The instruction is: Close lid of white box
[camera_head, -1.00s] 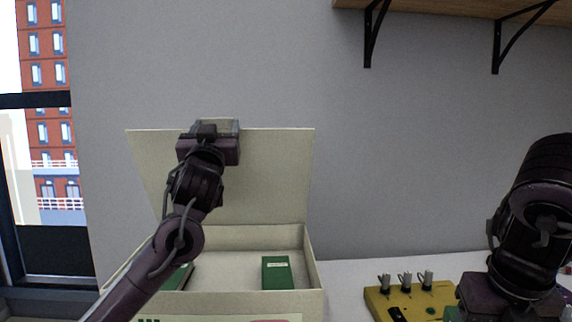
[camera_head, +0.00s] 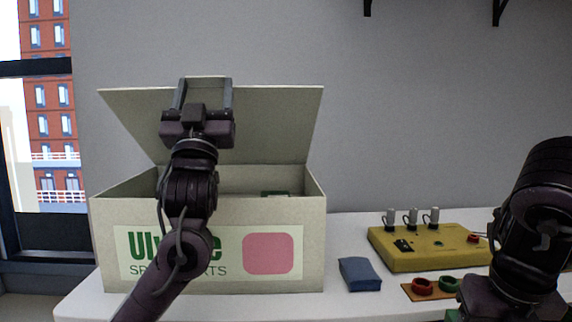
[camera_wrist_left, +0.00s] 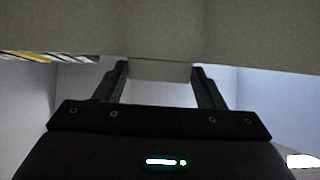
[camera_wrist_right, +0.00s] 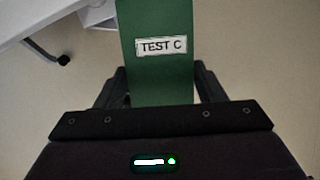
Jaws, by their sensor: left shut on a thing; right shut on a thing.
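The white box (camera_head: 312,212) stands on the table with a printed label on its front. Its lid (camera_head: 270,125) is hinged at the back and stands partly open, tilted forward over the box. My left gripper (camera_head: 204,82) is at the lid's upper free edge, in front of it, shut on the lid. In the left wrist view the lid (camera_wrist_left: 160,30) spans the top, beyond the fingers (camera_wrist_left: 160,85). My right gripper (camera_wrist_right: 158,85) is shut on a green box (camera_wrist_right: 158,75) labelled TEST C. In the head view that gripper is partly cut off at the lower right.
A blue packet (camera_head: 360,274) lies right of the box. A yellow device (camera_head: 425,250) with several grey knobs stands farther right. Red (camera_head: 422,286) and green (camera_head: 449,284) rings lie on a brown strip before it. The wall is behind.

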